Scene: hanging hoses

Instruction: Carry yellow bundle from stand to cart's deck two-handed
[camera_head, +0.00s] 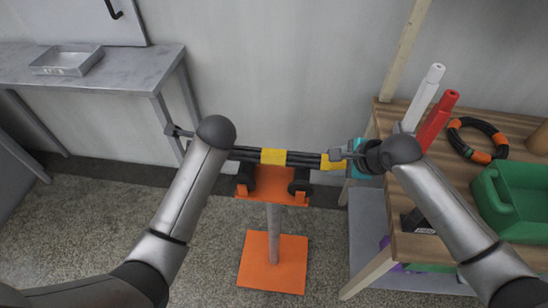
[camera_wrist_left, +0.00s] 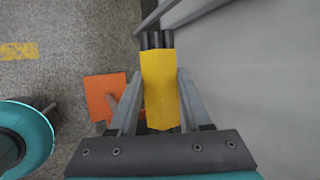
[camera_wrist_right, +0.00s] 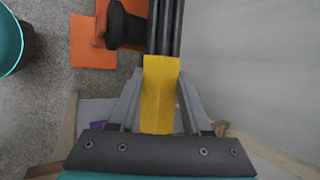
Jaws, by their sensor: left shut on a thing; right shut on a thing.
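The yellow bundle, black hoses with yellow bands (camera_head: 273,157), lies level across the head view. It is above the far side of the orange stand's top (camera_head: 272,189). In the right wrist view it passes beside a black cradle (camera_wrist_right: 126,25) of the stand; I cannot tell the gap in height. My right gripper (camera_head: 335,158) is shut on the right-end yellow band (camera_wrist_right: 160,98). My left gripper (camera_wrist_left: 160,78) is shut on another yellow band (camera_wrist_left: 159,95), with short hose ends beyond it; my arm hides this grip in the head view. I cannot pick out the cart's deck for certain.
A grey metal table (camera_head: 120,72) with a shallow tray (camera_head: 67,60) stands at left. A wooden table (camera_head: 445,180) at right holds white and red tubes, a black hose coil (camera_head: 478,139) and a green bin (camera_head: 515,205). The wall is close behind the bundle.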

